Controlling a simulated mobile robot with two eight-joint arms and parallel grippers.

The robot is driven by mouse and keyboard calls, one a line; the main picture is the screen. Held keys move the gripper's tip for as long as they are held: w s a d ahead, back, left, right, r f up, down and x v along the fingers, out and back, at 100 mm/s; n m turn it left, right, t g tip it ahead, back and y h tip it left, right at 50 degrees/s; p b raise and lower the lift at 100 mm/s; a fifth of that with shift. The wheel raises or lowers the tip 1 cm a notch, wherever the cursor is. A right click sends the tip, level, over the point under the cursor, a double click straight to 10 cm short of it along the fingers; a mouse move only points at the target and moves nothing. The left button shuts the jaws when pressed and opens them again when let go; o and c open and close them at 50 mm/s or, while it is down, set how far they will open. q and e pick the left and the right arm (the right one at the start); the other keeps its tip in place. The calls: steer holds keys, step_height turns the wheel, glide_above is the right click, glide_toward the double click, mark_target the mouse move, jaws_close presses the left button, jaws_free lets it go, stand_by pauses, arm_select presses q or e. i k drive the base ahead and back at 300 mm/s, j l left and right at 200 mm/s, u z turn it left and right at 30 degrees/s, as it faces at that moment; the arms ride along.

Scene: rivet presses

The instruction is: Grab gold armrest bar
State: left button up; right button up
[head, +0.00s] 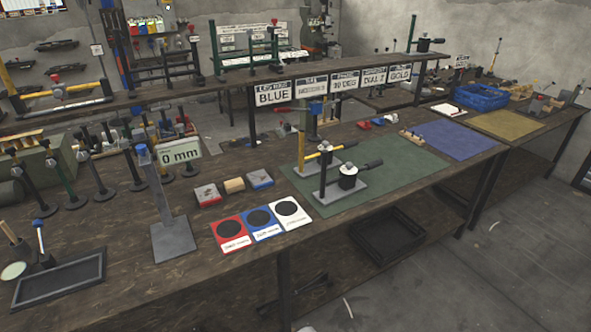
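A yellow-gold bar (316,154) lies across the top of a small press on the green mat, beside a second press with a black handle (348,172). A yellow upright (301,150) stands right by it, partly overlapping in view. More yellow bars (22,141) lie on a green box at the far left. Another yellow bar (8,80) leans in the rack at upper left. I cannot tell which of these is the armrest bar. Neither of my grippers is in view.
Red, blue and white cards (262,238) lie at the bench front. Upright posts crowd the left. A black tray (58,304) sits front left. The green mat (405,160) has free room at right.

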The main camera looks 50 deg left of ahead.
mark_target(308, 170)
steer(key=u, duration=1.4)
